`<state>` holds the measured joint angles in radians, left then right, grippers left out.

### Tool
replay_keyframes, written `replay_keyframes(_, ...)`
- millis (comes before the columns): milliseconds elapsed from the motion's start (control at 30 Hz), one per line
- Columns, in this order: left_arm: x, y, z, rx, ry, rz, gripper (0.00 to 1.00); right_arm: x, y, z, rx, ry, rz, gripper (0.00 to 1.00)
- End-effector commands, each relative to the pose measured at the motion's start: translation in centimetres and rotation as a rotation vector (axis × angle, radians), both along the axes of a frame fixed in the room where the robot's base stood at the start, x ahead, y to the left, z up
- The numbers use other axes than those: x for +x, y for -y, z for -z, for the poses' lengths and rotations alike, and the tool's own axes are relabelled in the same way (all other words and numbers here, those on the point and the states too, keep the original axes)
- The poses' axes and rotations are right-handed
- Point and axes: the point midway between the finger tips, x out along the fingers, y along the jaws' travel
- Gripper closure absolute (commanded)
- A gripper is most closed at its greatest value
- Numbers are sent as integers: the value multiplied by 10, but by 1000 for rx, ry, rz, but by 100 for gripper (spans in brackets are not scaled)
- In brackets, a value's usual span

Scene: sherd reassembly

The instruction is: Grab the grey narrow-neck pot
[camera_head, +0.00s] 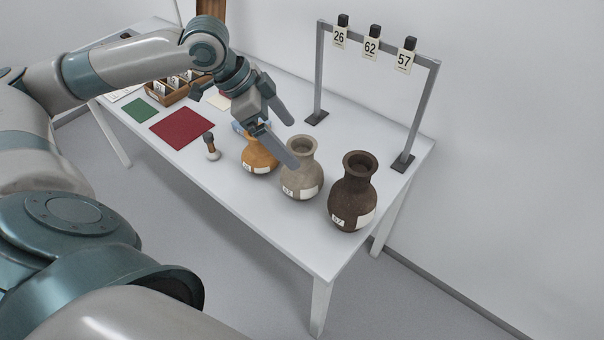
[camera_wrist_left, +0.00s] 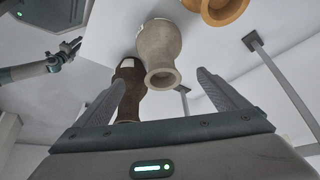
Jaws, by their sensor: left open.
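The grey narrow-neck pot (camera_head: 301,180) stands upright on the table between an orange pot (camera_head: 259,155) and a dark brown pot (camera_head: 352,195). It has a pale label on its side. My left gripper (camera_head: 291,138) is open and empty, with its fingers above and just behind the grey pot's mouth; one finger overlaps the neck in the head view. In the left wrist view the grey pot (camera_wrist_left: 160,48) shows ahead, between the spread fingers (camera_wrist_left: 158,84). I cannot tell whether a finger touches it. My right gripper (camera_wrist_left: 68,50) shows small at the left of the wrist view.
A metal frame (camera_head: 320,75) with tags 26, 62 and 57 stands at the back right. A small dark-handled tool (camera_head: 211,147), a red mat (camera_head: 181,127), a green mat (camera_head: 138,110) and a wooden box (camera_head: 165,96) lie left. The table's front edge is close to the pots.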

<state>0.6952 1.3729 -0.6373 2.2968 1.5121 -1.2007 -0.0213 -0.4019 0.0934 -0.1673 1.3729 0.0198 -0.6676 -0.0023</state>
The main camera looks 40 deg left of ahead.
Motion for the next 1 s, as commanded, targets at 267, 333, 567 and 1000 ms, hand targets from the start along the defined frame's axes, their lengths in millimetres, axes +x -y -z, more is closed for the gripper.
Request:
replay_keyframes(267,16,19,43,-3,-2,1,7,0,2,0,-2,-1,1,69)
replay_keyframes(333,19,22,51,-3,-2,1,7,0,2,0,-2,-2,1,69)
replay_keyframes(567,22,26,61,-1,-1,0,7,0,2,0,-2,-2,1,69)
replay_keyframes(1000,25,27,70,1,-2,0,7,0,1,-1,-2,0,1,69)
